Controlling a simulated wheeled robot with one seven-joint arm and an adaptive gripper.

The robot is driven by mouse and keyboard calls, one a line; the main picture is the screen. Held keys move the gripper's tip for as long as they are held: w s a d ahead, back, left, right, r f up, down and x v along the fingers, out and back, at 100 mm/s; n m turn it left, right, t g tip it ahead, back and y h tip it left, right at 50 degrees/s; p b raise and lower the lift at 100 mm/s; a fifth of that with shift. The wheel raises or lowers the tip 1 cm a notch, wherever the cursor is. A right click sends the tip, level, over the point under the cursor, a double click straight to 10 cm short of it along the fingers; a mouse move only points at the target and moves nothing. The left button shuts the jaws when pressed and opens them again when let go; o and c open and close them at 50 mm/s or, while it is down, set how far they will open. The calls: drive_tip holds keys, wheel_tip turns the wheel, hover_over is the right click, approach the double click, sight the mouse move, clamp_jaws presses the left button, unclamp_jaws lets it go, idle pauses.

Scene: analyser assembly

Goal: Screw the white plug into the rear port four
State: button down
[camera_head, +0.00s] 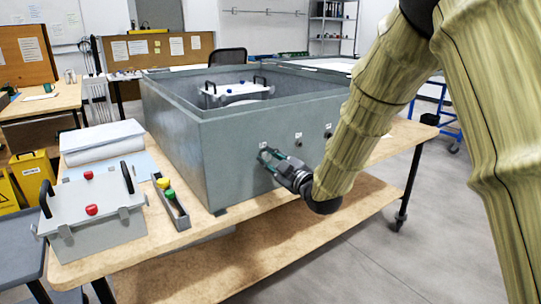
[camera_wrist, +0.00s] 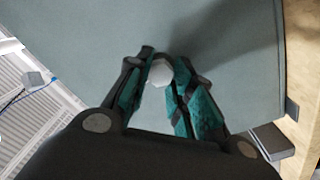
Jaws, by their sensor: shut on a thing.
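My gripper (camera_head: 264,157) is at the side wall of the large grey open-topped box (camera_head: 175,130), by the leftmost of the labelled ports in the head view. In the wrist view my gripper (camera_wrist: 161,66) has its teal-padded fingers closed around the white plug (camera_wrist: 160,73). The plug is a pale faceted piece between the fingertips, with the grey wall behind it. The port behind the plug is hidden, so I cannot tell how far the plug sits in it. Two other ports, a middle one (camera_head: 298,140) and a right one (camera_head: 328,133), show dark fittings.
A narrow tray (camera_head: 182,219) holds a yellow and a green plug. Left of it stands a grey case (camera_head: 98,228) with red plugs and black handles. Another pale case (camera_head: 235,94) is inside the large box. The wooden table (camera_head: 230,205) has a bare strip before the box.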

drive_tip(key=m+p, duration=0.2)
drive_tip(key=m, duration=0.1)
drive_tip(key=shift+d+r+m, duration=0.1)
drive_tip(key=shift+r+m, duration=0.05)
drive_tip(key=shift+m, duration=0.25)
drive_tip(key=m+p, duration=0.2)
drive_tip(key=m, duration=0.2)
drive_tip(key=shift+p, duration=0.4)
drive_tip(key=m+p, duration=0.1)
drive_tip(key=m, duration=0.2)
drive_tip(key=m+p, duration=0.1)
drive_tip(key=m, duration=0.3)
drive_tip(key=shift+m+p, duration=0.3)
drive_tip(key=shift+m, duration=0.1)
drive_tip(key=m, duration=0.3)
drive_tip(key=shift+f+m, duration=0.25)
drive_tip(key=shift+m, duration=0.05)
drive_tip(key=m, duration=0.3)
drive_tip(key=shift+m+g+b, duration=0.3)
drive_tip(key=shift+m+g, duration=0.1)
drive_tip(key=shift+m, duration=0.2)
